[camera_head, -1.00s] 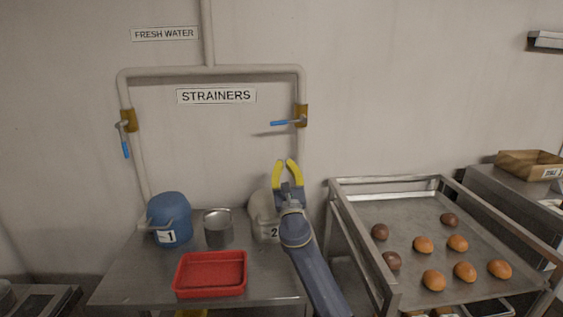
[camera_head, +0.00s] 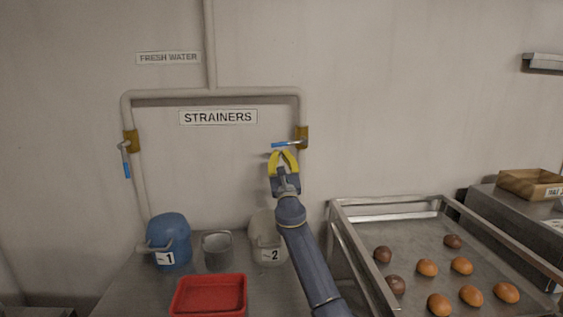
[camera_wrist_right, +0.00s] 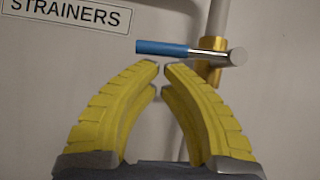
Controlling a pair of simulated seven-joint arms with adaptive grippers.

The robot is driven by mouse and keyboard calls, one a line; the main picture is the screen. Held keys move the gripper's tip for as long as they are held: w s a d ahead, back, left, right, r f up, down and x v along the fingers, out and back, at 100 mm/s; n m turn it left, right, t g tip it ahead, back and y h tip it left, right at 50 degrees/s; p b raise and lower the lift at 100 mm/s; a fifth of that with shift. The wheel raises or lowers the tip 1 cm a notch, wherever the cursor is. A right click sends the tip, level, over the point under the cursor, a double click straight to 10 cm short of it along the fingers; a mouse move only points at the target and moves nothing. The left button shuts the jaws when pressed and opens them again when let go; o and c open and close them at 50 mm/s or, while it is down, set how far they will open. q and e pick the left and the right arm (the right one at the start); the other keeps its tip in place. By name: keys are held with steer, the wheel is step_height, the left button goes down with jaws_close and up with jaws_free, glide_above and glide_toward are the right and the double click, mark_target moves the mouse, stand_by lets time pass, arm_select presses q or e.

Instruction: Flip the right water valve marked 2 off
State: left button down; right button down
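The right water valve is a brass body (camera_head: 302,138) on the right pipe, with a blue-tipped handle (camera_head: 286,143) pointing left, level and across the pipe. In the right wrist view, the blue handle (camera_wrist_right: 162,48) lies just beyond and above my fingertips, with the brass body (camera_wrist_right: 210,57) to the right. My right gripper (camera_head: 284,153) has yellow curved fingers with tips nearly together and nothing between them. It is just below the handle; whether it touches cannot be told. Under the right pipe stands the pale strainer marked 2 (camera_head: 265,235). My left gripper is not in view.
The left valve (camera_head: 131,141) has its blue handle hanging down. A blue strainer marked 1 (camera_head: 169,240), a metal cup (camera_head: 217,251) and a red tray (camera_head: 209,295) stand on the table. A rack tray (camera_head: 392,223) with several buns is at right. The wall around the right valve is clear.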

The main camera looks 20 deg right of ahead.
steer(key=shift+r, duration=0.15)
steer(key=r+m+h, duration=0.1)
steer(key=m+h, duration=0.1)
steer(key=m, duration=0.1)
steer(key=shift+w+a+r, duration=0.15)
steer(key=shift+a+r, duration=0.1)
steer(key=shift+r, duration=0.1)
